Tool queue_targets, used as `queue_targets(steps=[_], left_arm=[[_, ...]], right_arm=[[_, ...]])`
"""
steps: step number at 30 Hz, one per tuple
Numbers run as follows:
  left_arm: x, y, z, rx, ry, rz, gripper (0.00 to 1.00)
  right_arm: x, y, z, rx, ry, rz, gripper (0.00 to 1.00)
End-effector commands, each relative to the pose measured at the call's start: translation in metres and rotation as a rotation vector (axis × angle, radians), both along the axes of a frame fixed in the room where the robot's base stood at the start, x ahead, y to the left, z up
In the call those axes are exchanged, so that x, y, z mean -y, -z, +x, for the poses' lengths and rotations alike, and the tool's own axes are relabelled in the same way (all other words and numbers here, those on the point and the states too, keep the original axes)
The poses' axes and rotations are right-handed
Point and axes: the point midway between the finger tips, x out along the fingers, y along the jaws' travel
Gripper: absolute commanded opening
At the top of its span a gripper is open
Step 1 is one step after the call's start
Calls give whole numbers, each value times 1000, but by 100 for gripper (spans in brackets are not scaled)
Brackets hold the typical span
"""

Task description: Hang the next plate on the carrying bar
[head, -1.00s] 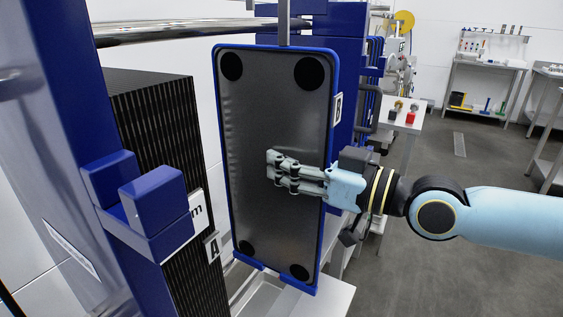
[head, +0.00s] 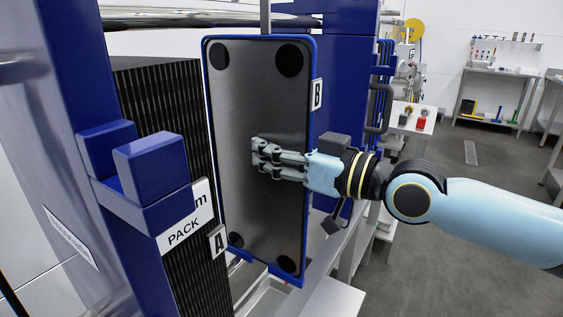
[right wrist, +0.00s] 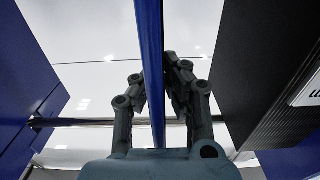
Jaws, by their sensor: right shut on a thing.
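A tall grey plate (head: 262,190) with a blue rim and round black pads at its corners stands upright in the middle of the head view. My right gripper (head: 258,158) is shut on it from the right side, with fingers lying across the near face. In the right wrist view the plate (right wrist: 151,60) is seen edge-on between the two fingers (right wrist: 153,85). A grey stem (head: 265,16) rises from the plate's top out of the picture. The shiny horizontal carrying bar (head: 170,40) runs along the top; whether the stem bears on it I cannot tell. My left gripper is not in view.
A dark ribbed pack (head: 150,95) stands close left of the plate, behind a blue post with a bracket (head: 150,170) and a "PACK" label (head: 184,232). A blue frame (head: 345,70) stands behind. Open floor (head: 440,230) and a distant bench (head: 495,72) lie right.

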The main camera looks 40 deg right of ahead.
Motion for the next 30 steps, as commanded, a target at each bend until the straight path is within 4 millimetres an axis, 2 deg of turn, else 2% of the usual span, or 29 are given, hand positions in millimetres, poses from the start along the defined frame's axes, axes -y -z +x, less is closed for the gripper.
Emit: queue_targets(steps=[24,30], left_arm=[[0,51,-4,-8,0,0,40],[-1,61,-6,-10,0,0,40]], right_arm=[[-20,1,58,5,0,2,0],[-22,10,62,1,0,0,0]])
